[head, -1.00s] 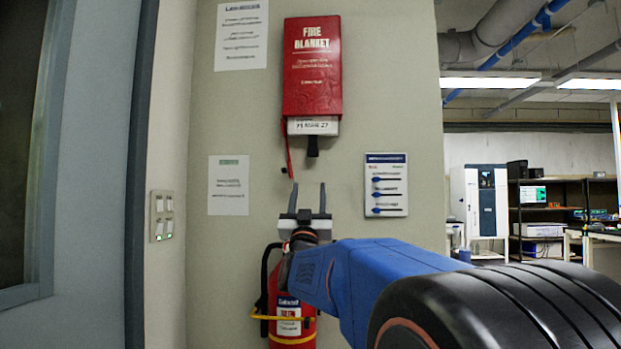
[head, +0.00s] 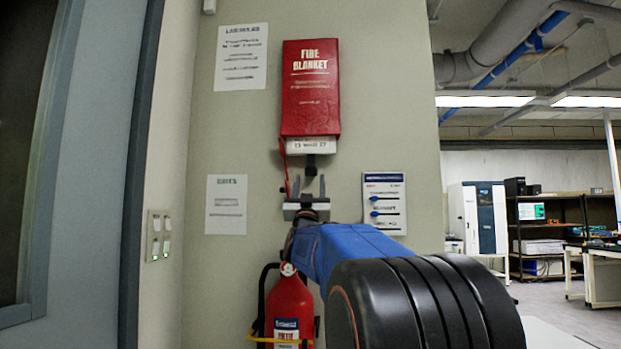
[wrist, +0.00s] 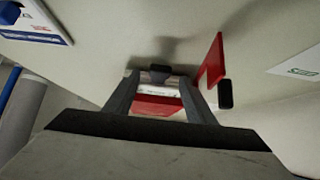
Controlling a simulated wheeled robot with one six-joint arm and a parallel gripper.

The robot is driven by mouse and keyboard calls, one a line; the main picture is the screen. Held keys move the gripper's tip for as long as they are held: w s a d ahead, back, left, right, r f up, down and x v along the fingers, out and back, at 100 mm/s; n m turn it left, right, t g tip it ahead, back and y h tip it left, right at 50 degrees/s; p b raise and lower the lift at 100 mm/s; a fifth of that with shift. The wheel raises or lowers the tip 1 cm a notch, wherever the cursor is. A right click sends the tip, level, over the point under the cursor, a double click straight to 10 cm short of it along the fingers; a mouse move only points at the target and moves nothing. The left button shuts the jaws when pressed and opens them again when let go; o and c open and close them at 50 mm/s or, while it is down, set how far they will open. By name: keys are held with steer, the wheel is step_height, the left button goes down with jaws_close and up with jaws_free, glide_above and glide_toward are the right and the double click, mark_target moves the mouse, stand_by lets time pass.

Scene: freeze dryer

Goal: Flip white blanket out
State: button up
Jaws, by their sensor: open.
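A red fire blanket case (head: 311,88) hangs on the wall. The white blanket (head: 311,146) shows as a narrow folded strip at its open bottom, with a black tab (head: 311,166) hanging below. My gripper (head: 307,184) is open, fingers pointing up, just under the tab. In the wrist view, the white strip (wrist: 158,91) and the black tab (wrist: 160,72) appear between my open fingers (wrist: 160,84). Whether a finger touches the tab cannot be told. A red strap (head: 285,168) hangs at the case's left; in the wrist view it stands beside the right finger (wrist: 211,63).
A red fire extinguisher (head: 290,308) is mounted on the wall below my gripper. Paper notices (head: 226,205) and a blue-marked sign (head: 384,203) flank the gripper. A switch panel (head: 158,235) is at left. A lab room with shelves (head: 545,235) opens at right.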

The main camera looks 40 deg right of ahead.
mark_target(311, 173)
steer(key=shift+x, duration=1.75)
steer(key=shift+c, duration=0.6)
jaws_close()
steer(key=shift+f, duration=1.85)
steer(key=shift+o, duration=0.6)
jaws_free()
